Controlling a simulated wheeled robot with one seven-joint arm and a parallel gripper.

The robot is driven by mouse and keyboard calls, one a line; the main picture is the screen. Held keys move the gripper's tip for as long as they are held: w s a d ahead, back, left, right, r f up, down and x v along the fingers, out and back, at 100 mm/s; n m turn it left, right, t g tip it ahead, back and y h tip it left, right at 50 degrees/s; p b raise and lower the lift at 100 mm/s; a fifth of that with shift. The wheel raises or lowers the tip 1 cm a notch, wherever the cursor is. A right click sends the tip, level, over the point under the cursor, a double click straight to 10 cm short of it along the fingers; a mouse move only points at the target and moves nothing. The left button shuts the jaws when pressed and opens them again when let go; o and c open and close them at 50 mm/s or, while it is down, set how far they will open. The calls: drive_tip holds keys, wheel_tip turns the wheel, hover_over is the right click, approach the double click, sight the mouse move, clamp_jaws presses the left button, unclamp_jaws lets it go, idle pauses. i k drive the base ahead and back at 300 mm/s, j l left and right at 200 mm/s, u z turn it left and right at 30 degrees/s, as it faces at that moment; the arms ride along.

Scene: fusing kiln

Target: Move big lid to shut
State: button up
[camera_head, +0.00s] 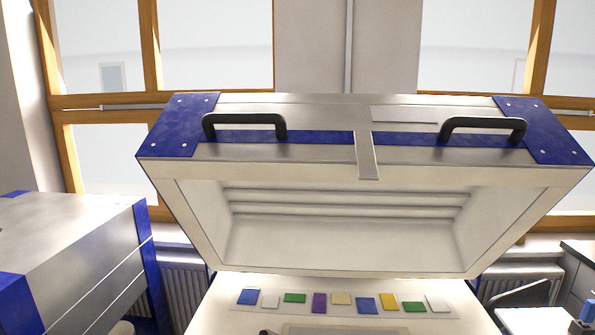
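The big lid (285,153) of the kiln is raised and tilted open. Its pale hollow inside, with several ridges along the back, faces me. The lid is brushed metal with blue corners and a blue band. It has two black handles, a left one (244,122) and a right one (484,126), on its upper front face. A metal latch strap (367,155) hangs at its middle. Below it lies the pale kiln bed (225,307). My gripper is not in this view.
A row of coloured glass tiles (319,302) lies on the bed under the lid. A metal cabinet with blue edges (75,245) stands close at the left. A dark-edged counter (578,275) is at the right. Windows and radiators (184,290) are behind.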

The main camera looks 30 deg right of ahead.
sight(378, 186)
drive_tip(key=z, duration=1.1)
